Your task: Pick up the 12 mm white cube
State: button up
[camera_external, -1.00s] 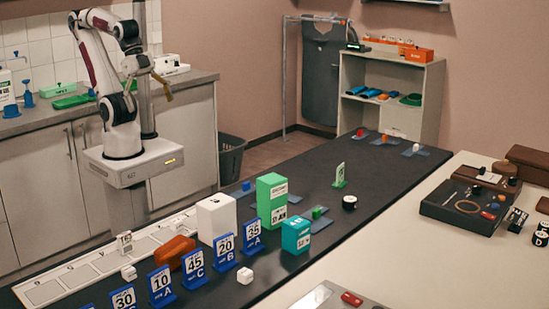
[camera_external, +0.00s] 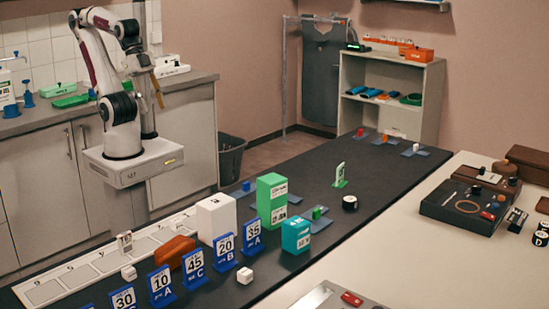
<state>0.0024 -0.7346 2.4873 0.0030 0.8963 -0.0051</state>
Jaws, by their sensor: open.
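Several small white cubes are in view and I cannot tell which is the 12 mm one. One white cube (camera_external: 245,275) sits on the dark bench at the front, right of the blue number cards. Another white cube (camera_external: 129,272) is left of the cards near the pale marked strip. A smaller white cube (camera_external: 416,147) is on a blue-grey pad at the far end. My gripper (camera_external: 159,102) is open at the upper left, raised and well apart from all the cubes; its fingers look small here.
Blue number cards (camera_external: 194,263), an orange block (camera_external: 174,250), a white box (camera_external: 216,217), a green box (camera_external: 271,199) and a teal box (camera_external: 296,235) crowd the near bench.

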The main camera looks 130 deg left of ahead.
jog(key=w+d+r, duration=0.1)
jog(key=w+d, duration=0.1)
jog(key=w, duration=1.3)
jog(key=w+d, duration=0.3)
jog(key=w, duration=1.3)
jog(key=t, duration=0.1)
send_near(245, 276)
jog(key=shift+s+a+f, duration=0.15)
jog(key=shift+a+f, duration=0.1)
jog(key=shift+a, duration=0.25)
jog(key=shift+s+a+f, duration=0.2)
jog(key=shift+a+f, duration=0.05)
jog(key=shift+a, duration=0.2)
jog(key=shift+f, duration=0.1)
jog(key=shift+x, duration=1.2)
